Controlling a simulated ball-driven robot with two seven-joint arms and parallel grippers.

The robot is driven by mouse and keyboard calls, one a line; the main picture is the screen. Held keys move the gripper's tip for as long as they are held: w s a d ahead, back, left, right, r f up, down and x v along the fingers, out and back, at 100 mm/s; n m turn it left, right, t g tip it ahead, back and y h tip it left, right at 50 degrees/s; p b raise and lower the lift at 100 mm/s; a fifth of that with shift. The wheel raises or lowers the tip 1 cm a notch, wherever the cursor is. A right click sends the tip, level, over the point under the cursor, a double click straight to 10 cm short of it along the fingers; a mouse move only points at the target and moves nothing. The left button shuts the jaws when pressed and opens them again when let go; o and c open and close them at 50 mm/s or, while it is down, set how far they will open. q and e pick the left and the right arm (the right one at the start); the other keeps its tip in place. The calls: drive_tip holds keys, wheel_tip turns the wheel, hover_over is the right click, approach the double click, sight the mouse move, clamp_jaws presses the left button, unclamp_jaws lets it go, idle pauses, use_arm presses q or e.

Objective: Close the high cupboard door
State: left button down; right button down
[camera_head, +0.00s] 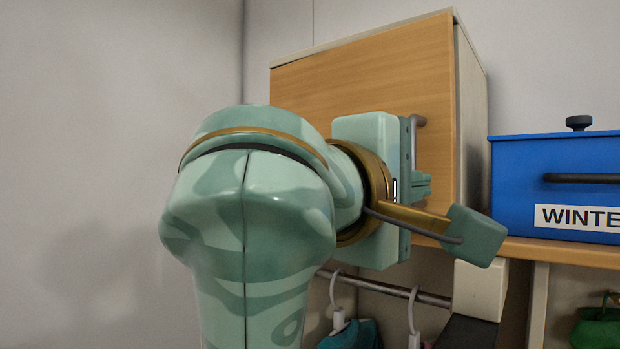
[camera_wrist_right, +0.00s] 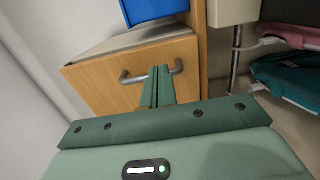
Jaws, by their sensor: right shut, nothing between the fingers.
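The high cupboard (camera_head: 472,110) has a wooden door (camera_head: 345,85) with a grey bar handle (camera_head: 418,122) near its right edge. The door sits against the cupboard front and I see no clear gap, but my arm covers much of it. My right gripper (camera_head: 422,186) is at the door by the handle, its fingers shut and empty. In the right wrist view the shut fingertips (camera_wrist_right: 160,72) overlap the middle of the handle (camera_wrist_right: 132,79) in front of the door (camera_wrist_right: 105,88); I cannot tell whether they touch. My left gripper is out of view.
A blue box (camera_head: 515,180) labelled "WINTE…" stands on the shelf (camera_head: 570,252) right of the cupboard. Below is a rail (camera_head: 390,288) with hangers and clothes. A green item (camera_head: 598,328) sits lower right. The left side is bare wall.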

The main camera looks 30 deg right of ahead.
sight(446, 182)
drive_tip(key=p+x, duration=0.2)
drive_tip(key=x, duration=0.6)
drive_tip(key=shift+d, duration=0.1)
